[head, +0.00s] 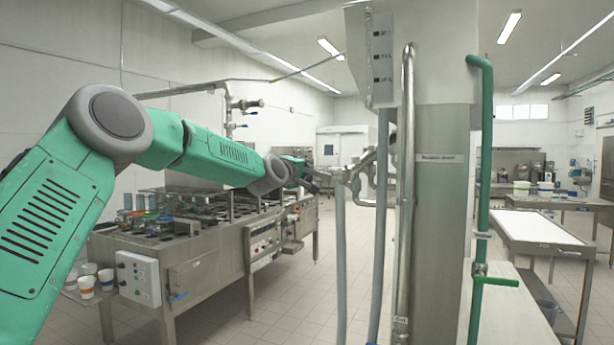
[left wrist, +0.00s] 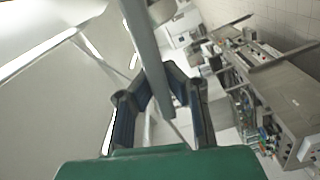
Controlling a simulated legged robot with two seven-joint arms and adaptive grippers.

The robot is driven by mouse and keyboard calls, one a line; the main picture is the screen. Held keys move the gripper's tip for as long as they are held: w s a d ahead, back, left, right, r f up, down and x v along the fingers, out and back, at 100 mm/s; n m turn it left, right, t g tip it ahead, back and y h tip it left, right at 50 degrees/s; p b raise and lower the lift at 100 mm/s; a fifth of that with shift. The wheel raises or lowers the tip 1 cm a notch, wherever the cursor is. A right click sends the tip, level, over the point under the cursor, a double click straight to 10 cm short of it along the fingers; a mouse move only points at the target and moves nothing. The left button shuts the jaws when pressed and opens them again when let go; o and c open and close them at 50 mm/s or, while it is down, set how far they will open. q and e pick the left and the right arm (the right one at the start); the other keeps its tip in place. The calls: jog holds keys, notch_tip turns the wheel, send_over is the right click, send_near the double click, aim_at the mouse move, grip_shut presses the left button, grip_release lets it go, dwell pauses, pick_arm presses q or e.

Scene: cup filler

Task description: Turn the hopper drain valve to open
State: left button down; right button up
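My left gripper (head: 322,178) reaches in from the left and is at the grey pipes beside the steel column. In the left wrist view my gripper (left wrist: 160,110) has its dark blue-padded fingers apart, and a grey bar (left wrist: 150,45) runs down between them; I cannot tell whether they touch it. A grey pipe fitting with a lever-like part (head: 360,172) is just right of the gripper in the head view. A green pipe (head: 486,150) on the column's right carries a small valve with a green handle (head: 497,281). The labels are too small to tell which is the hopper drain valve.
The steel column (head: 440,215) and vertical pipes (head: 407,200) stand close beside the gripper. A steel filling machine (head: 215,255) with cups (head: 87,285) is behind my left arm. A steel table (head: 540,232) stands at right. Tiled floor is open between machine and column.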

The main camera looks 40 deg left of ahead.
pick_arm(q)
jog(key=shift+d+f, duration=0.1)
jog(key=shift+f, duration=0.3)
jog(key=c, duration=1.8)
grip_release()
jog(key=shift+o, duration=1.3)
jog(key=shift+s+r, duration=0.15)
jog(key=shift+r, duration=0.2)
jog(key=v, duration=1.2)
jog(key=shift+f, duration=0.15)
